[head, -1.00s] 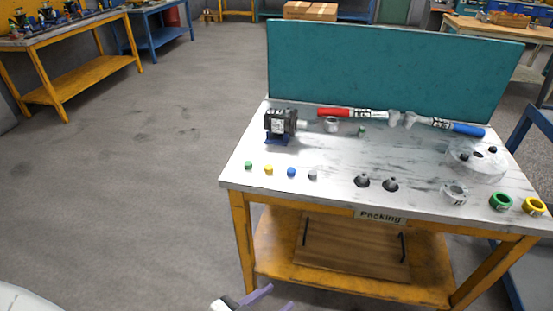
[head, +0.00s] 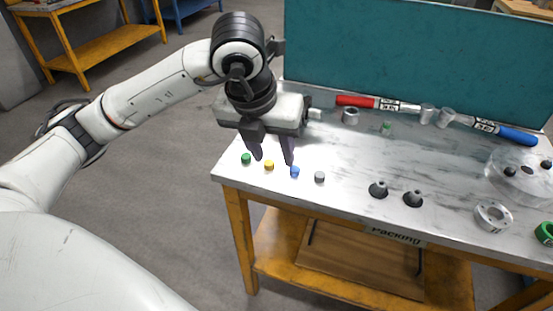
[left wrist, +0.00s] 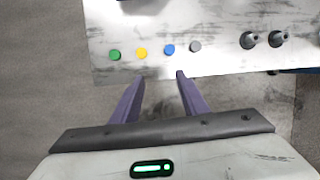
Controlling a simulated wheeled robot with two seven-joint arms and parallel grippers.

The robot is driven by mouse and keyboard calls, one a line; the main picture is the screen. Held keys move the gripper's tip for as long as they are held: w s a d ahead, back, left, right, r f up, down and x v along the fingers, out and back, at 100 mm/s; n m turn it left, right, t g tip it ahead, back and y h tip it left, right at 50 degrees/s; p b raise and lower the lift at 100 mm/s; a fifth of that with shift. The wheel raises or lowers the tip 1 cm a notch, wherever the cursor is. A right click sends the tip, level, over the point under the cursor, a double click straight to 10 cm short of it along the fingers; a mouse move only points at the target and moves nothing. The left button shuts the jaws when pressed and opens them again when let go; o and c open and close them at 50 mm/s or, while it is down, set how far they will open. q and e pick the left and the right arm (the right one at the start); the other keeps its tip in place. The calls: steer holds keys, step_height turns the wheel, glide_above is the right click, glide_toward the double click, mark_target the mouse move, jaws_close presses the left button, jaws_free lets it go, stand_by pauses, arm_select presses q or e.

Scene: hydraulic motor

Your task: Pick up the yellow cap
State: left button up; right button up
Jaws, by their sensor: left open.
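The yellow cap (head: 269,165) stands on the white table near its front left edge, in a row between a green cap (head: 246,158) and a blue cap (head: 295,171). My left gripper (head: 274,160) is open and empty, pointing down over the row, with its fingertips near the yellow and blue caps in the head view. In the left wrist view the yellow cap (left wrist: 142,53) lies just beyond the fingertips, closer to the left finger; the blue cap (left wrist: 169,48) lies beyond the right finger. The cap is not between the fingers there. My right gripper is out of view.
A grey cap (head: 319,177) and two dark cones (head: 378,189) stand to the right on the packing table (head: 345,195). Red (head: 356,100) and blue (head: 518,136) handled tools lie at the back by a teal panel (head: 420,55).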

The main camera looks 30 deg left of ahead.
mark_target(269, 163)
arm_select(q)
steer(key=shift+n+y, duration=0.4)
steer(key=shift+y, duration=0.3)
steer(key=w+a+f, duration=0.2)
steer(key=a, duration=0.1)
steer(key=shift+w+a+f, duration=0.15)
steer(key=shift+a+f, duration=0.1)
steer(key=shift+f, duration=0.1)
steer(key=x, duration=0.5)
steer(key=shift+w+f, duration=0.25)
steer(key=shift+w, duration=0.05)
jaws_close()
